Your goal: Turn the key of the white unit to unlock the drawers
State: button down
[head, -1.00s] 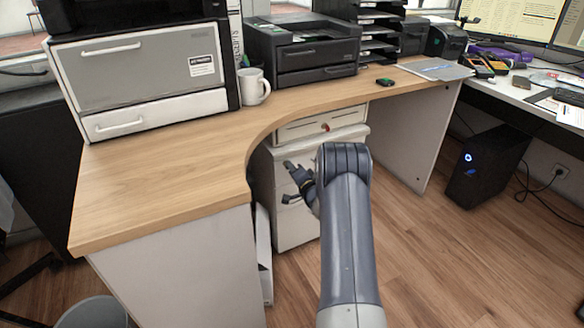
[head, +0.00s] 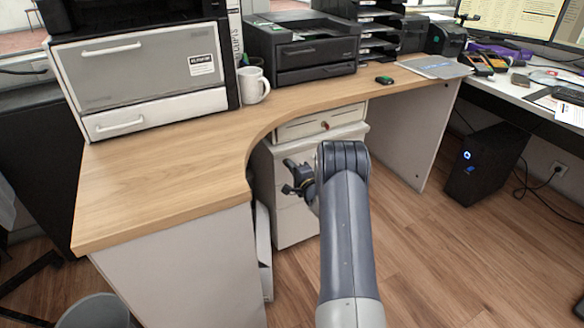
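The white drawer unit (head: 292,222) stands under the wooden desk, left of the arm. Its top drawer front (head: 300,130) carries a small reddish key or lock (head: 325,125), too small to tell how it is turned. My gripper (head: 286,177) is in front of the unit, below and left of the key and apart from it. Its two dark fingers point left with a gap between them, and nothing shows in the gap. My arm hides the right part of the lower drawers.
A black computer (head: 487,165) stands on the floor to the right. The floor right of my arm is clear.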

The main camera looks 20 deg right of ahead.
jog(key=c, duration=1.6)
grip_release()
jog(key=shift+c, duration=0.2)
jog(key=s+p, duration=0.2)
jog(key=s, duration=0.8)
jog(key=shift+s+d, duration=0.2)
jog(key=shift+s, duration=0.2)
jog(key=shift+w, duration=0.1)
jog(key=w+b, duration=0.2)
jog(key=w, duration=0.8)
jog(key=shift+w+a, duration=0.2)
jog(key=shift+w, duration=0.15)
